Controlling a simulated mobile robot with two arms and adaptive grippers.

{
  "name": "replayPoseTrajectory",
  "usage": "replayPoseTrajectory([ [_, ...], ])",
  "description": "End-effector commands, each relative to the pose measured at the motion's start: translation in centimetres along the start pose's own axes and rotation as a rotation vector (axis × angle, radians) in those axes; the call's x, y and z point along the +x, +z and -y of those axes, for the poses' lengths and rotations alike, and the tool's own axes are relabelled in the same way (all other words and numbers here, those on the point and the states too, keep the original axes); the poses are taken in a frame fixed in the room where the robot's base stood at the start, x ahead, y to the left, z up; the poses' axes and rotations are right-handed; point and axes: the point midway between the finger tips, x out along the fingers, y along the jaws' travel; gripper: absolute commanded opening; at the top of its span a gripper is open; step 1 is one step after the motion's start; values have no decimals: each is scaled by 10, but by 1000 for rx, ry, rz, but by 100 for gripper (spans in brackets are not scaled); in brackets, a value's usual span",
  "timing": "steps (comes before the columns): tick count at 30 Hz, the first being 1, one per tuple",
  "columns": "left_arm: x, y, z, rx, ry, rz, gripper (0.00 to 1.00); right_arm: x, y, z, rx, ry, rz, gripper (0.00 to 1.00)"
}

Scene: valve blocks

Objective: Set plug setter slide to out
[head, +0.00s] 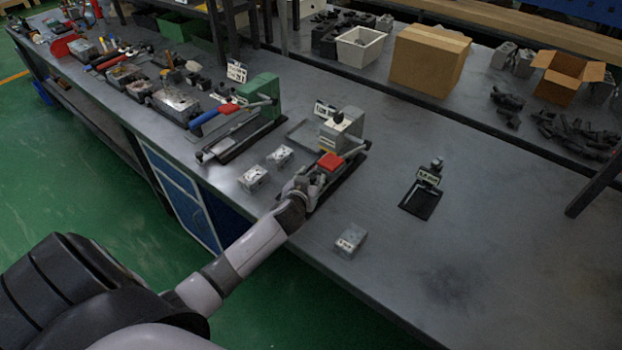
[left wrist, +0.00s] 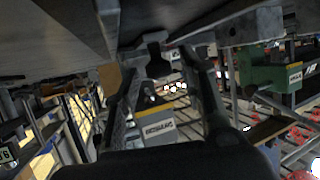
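The grey station that I take for the plug setter (head: 343,128) stands on the bench with a red block (head: 330,161) at its front and a dark base rail. My left gripper (head: 314,181) is at the near end of this station, and the fingertips are hard to make out there. In the left wrist view, the two fingers (left wrist: 158,62) stand apart, with a dark knob-like part (left wrist: 156,66) between their tips. Contact with it cannot be told. A grey block with a yellow stripe and a label (left wrist: 157,127) shows beyond. The slide's position is unclear. My right gripper is not in view.
A green press (head: 263,94) with a blue handle stands to the left. Small metal blocks (head: 254,178) lie left of my gripper, and another block (head: 350,240) lies to its right. A small black stand (head: 420,200) is farther right. The bench's right part is mostly clear.

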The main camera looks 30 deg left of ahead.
Motion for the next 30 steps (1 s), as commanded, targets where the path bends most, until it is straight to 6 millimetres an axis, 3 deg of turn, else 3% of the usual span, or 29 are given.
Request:
replayPoseTrajectory([
  [16, 0, 0, 0, 0, 0, 0, 0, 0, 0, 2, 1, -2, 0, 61],
  [30, 0, 0, 0, 0, 0, 1, 0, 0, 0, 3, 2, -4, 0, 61],
])
